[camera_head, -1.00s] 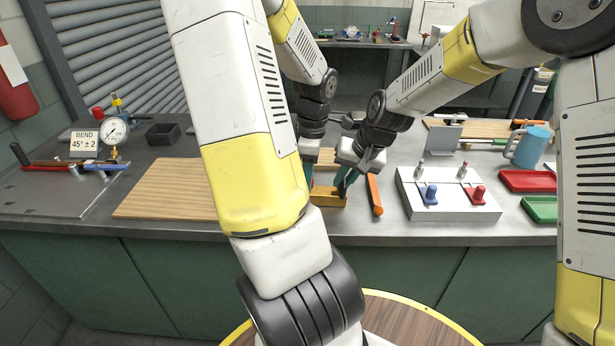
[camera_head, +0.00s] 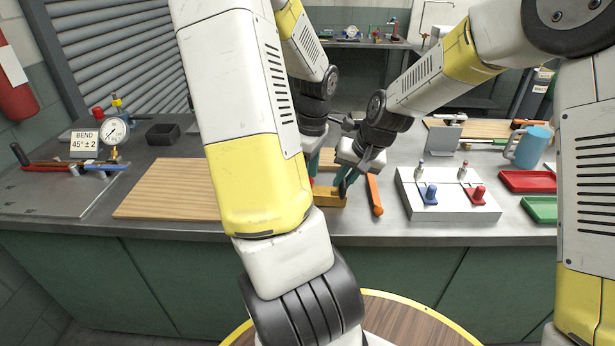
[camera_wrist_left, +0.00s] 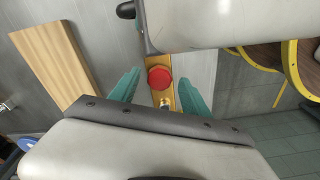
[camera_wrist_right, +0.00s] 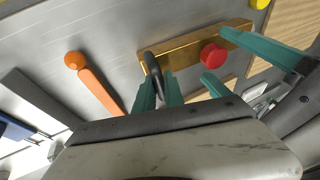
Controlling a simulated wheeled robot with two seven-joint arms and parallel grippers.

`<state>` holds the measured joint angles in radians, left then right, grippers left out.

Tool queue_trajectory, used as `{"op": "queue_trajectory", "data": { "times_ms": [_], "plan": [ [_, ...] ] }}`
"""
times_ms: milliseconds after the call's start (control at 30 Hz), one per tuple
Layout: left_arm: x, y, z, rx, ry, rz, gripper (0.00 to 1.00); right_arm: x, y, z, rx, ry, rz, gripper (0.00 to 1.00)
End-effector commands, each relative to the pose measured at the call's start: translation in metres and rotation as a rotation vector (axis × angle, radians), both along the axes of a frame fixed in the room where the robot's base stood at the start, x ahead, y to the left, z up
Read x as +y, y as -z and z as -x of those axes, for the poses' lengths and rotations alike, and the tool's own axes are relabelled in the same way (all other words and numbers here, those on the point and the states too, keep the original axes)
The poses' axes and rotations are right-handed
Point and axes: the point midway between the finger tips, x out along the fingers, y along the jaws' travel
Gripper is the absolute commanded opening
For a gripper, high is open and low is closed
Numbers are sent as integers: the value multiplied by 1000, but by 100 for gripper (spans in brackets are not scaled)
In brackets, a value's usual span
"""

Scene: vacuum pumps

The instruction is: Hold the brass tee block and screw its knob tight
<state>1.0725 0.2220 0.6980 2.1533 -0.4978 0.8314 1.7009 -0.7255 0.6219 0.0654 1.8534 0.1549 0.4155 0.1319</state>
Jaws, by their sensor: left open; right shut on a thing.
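The brass tee block (camera_head: 328,197) lies near the front of the bench, partly hidden by my arms in the head view. Its red knob (camera_wrist_right: 212,56) stands on its side in the right wrist view and also shows in the left wrist view (camera_wrist_left: 159,77). My right gripper (camera_wrist_right: 156,84) is shut at one end of the block, on a dark part there. My left gripper (camera_wrist_left: 160,90) is open, with its teal fingers on either side of the knob and gaps to both. Whether the fingertips reach the knob's depth is unclear.
An orange-handled tool (camera_head: 375,195) lies just right of the block. A white fixture (camera_head: 448,205) with blue and red knobs stands further right, near red (camera_head: 527,181) and green (camera_head: 540,208) trays. A wooden board (camera_head: 165,190) lies left.

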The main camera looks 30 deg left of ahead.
Motion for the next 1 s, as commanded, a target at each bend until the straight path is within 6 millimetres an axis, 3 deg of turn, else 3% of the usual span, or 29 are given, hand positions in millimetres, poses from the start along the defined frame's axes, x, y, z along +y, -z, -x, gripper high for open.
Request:
{"op": "queue_trajectory", "data": {
  "times_ms": [33,667,1000],
  "plan": [
    [0,-3,0,-1,0,-1,55,-5,9,3,15,0,16,0],
    [-1,-14,-1,-2,0,0,55,-5,9,4,15,0,17,0],
    [-2,-45,-2,-3,0,-2,55,-5,9,4,15,0,17,0]
  ]
}}
